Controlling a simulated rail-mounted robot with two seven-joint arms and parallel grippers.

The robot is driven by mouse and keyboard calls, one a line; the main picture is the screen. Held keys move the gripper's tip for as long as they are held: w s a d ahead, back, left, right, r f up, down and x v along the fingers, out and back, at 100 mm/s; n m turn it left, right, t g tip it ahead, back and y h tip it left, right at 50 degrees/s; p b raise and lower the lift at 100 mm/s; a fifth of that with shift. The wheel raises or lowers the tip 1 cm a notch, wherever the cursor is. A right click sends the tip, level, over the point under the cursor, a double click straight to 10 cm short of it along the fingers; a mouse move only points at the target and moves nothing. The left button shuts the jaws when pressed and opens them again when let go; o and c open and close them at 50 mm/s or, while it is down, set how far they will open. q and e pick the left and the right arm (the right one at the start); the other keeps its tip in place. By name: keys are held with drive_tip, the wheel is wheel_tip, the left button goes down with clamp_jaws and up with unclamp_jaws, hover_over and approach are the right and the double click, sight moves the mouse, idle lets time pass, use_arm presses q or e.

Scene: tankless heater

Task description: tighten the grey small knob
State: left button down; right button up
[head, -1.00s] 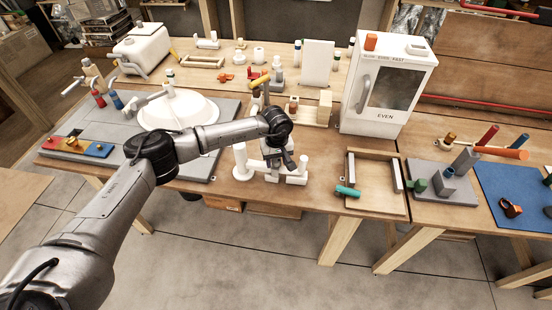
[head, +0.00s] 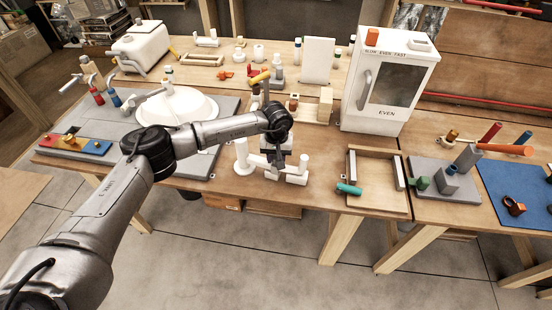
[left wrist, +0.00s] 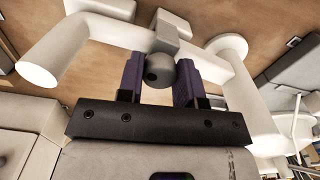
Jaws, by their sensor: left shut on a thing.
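The grey small knob (left wrist: 159,69) sits between the two dark purple finger pads of my left gripper (left wrist: 160,80) in the left wrist view. The fingers are shut on it, one on each side. The knob is on a white pipe assembly (left wrist: 228,82), which also stands at the front of the bench in the head view (head: 241,158). In the head view my left gripper (head: 278,163) points down at this assembly and hides the knob. My right gripper is in neither view.
A white basin (head: 195,103) on a grey board is left of the pipe assembly. A wooden tray (head: 382,207) with a teal handle (head: 349,189) and a white oven-like box (head: 390,80) are to the right. Several small parts stand behind.

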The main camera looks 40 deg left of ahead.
use_arm(q)
drive_tip(key=m+b, duration=0.1)
drive_tip(key=m, duration=0.1)
drive_tip(key=shift+f+m, duration=0.15)
drive_tip(key=shift+m, duration=0.95)
drive_tip(key=shift+m+b, duration=0.6)
drive_tip(key=shift+m, duration=1.4)
drive_tip(key=c, duration=1.2)
unclamp_jaws()
drive_tip(key=shift+o, duration=1.1)
